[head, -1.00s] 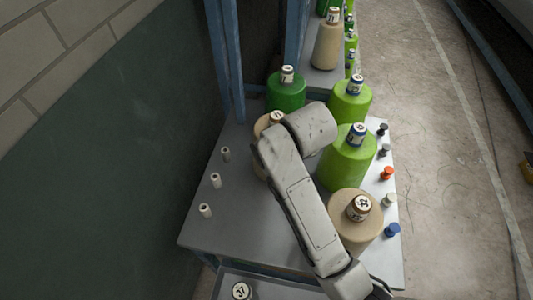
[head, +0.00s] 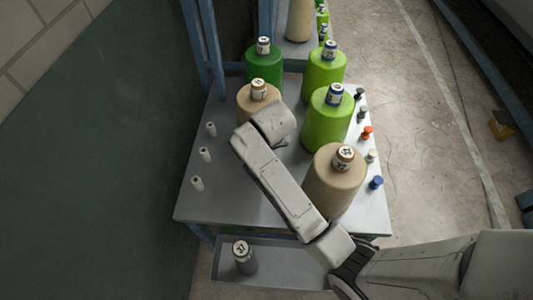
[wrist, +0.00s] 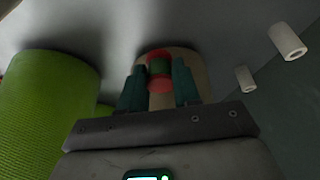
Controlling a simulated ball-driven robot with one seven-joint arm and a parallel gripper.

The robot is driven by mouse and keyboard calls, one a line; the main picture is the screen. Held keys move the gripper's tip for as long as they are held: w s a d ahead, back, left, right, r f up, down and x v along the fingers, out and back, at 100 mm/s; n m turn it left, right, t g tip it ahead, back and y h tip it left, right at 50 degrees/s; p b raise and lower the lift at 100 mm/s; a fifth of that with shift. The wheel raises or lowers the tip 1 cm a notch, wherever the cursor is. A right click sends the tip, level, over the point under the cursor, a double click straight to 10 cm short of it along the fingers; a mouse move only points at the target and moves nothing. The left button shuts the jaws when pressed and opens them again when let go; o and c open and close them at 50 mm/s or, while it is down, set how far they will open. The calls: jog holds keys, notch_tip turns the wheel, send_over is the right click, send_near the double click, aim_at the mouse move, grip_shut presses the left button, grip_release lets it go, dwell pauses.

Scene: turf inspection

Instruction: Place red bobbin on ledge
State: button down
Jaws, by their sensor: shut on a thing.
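My gripper (wrist: 159,72) is shut on the red bobbin (wrist: 160,84), a small red piece with a dark green band around its middle. Its dark teal fingers are on both sides of the bobbin, with a tan cone (wrist: 194,64) behind it. In the head view my arm hides the gripper and the held bobbin. A low grey ledge (head: 290,277) lies in front of the table, below its top; I cannot tell if this is the task's ledge. A dark grey bobbin (head: 245,260) with a pale marked top stands at its left.
The grey table (head: 238,210) carries tan, lime and green cones with tubes on top. Small white pegs (head: 205,155) line its left side; small coloured pegs (head: 367,132) line its right. Blue posts (head: 198,50) stand behind. A dark wall is at the left.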

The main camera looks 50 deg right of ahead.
jog(key=shift+f, duration=2.7)
jog(key=c, duration=0.8)
grip_release()
jog(key=shift+f, duration=0.1)
